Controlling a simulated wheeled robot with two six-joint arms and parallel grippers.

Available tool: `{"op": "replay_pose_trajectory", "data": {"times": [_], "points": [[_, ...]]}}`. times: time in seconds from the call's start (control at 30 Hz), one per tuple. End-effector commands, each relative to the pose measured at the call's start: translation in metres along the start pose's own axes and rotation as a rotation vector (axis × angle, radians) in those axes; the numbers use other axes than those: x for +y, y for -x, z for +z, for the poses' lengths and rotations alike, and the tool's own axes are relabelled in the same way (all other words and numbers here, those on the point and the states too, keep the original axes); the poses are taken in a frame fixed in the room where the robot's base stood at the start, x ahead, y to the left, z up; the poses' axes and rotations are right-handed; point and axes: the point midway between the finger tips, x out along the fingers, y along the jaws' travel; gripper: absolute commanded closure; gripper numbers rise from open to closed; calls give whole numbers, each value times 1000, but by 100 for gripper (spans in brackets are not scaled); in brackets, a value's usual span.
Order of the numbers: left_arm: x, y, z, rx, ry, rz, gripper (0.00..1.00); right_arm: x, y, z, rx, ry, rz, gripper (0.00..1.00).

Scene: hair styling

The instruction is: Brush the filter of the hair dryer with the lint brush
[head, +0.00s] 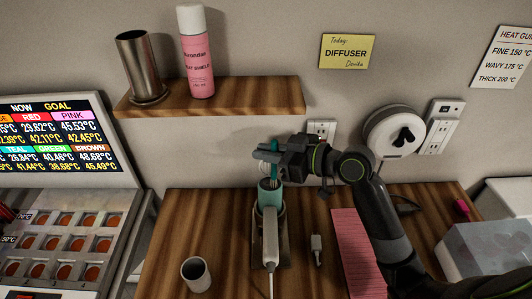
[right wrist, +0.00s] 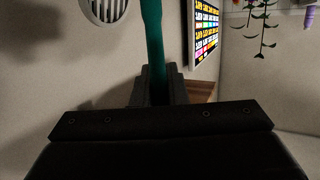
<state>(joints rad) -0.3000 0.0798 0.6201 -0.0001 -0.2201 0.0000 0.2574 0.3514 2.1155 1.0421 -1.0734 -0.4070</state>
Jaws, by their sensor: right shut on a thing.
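The hair dryer (head: 270,232) stands on the wooden table, with a pale grey lower part, a cord running down to the front, and a teal upper end. My right gripper (head: 266,157) is right above that teal end. It is shut on a teal, stick-like handle, which I take for the lint brush (right wrist: 153,40); it rises from between the fingers in the right wrist view. The gripper covers most of the brush in the head view, so I cannot tell whether its bristles touch the filter. The filter itself is not clearly visible. My left gripper is not in view.
A grey cup (head: 196,274) stands at the front left of the table. A small white plug (head: 316,249) and a pink mat (head: 352,250) lie to the right. A wooden shelf (head: 215,97) with a metal cup and a pink spray can (head: 196,60) hangs behind.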

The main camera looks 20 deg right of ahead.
Motion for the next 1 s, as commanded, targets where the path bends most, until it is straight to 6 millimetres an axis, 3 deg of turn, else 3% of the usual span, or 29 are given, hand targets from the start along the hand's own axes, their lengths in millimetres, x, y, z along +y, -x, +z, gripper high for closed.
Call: {"op": "replay_pose_trajectory", "data": {"times": [0.37,0.7,1.0], "points": [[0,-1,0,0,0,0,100,7,0,-2,2,1,0,100],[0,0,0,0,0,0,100,-7,0,-1,4,0,-1,100],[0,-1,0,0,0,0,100,-7,0,0,2,1,0,100]]}}
